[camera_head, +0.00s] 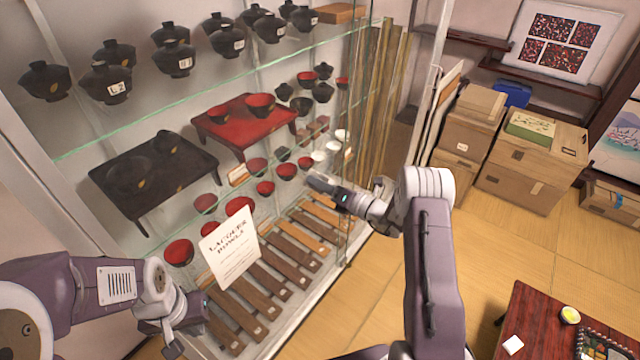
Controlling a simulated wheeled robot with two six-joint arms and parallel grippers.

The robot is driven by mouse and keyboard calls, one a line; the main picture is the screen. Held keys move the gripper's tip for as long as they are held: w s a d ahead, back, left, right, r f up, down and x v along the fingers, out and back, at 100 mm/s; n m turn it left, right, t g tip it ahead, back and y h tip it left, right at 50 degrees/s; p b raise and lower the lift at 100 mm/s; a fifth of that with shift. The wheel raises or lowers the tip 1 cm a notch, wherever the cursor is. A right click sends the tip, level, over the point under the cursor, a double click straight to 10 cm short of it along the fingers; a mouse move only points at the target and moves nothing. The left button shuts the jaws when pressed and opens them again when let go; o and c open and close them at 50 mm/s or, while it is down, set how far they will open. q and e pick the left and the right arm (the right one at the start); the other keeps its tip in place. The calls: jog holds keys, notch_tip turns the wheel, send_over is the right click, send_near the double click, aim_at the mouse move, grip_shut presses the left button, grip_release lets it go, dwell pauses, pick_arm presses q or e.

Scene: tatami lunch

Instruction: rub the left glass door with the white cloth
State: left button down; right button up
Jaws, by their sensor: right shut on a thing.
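The glass front of a display cabinet (341,262) fills the left and middle of the head view. Its left glass door is see-through, and I cannot make out its exact edges. My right gripper (322,184) is at the glass front, right of the paper sign, and is shut. The white cloth itself is hardly visible; the fingers and wrist hide what they hold. I cannot tell whether it touches the glass. My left gripper (188,318) is low at the left, in front of the cabinet's lower part; its fingertips are hard to make out.
A "Lacquer Bowls" sign (230,248) stands at the glass. Black and red bowls and small tables fill the shelves. Cardboard boxes (530,170) stand at the back right. A red low table (530,310) is at the lower right. Tatami floor is clear between.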

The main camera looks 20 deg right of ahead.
aim_at(311, 169)
jog(key=shift+b+x, duration=0.4)
jog(key=shift+x, duration=0.6)
jog(key=w+d+b, duration=0.1)
jog(key=w+d, duration=0.1)
jog(key=shift+d+f+b, duration=0.15)
jog(key=shift+d+b, duration=0.25)
jog(key=shift+w+d, duration=0.2)
jog(key=shift+d, duration=0.1)
jog(key=shift+a, duration=0.15)
jog(key=shift+s+a+r, duration=0.15)
jog(key=shift+a+r, duration=0.05)
jog(key=shift+a, duration=0.05)
jog(key=shift+s+a+p, duration=0.35)
jog(key=shift+s+a, duration=0.75)
jog(key=shift+a, duration=0.2)
jog(key=shift+d+f, duration=0.1)
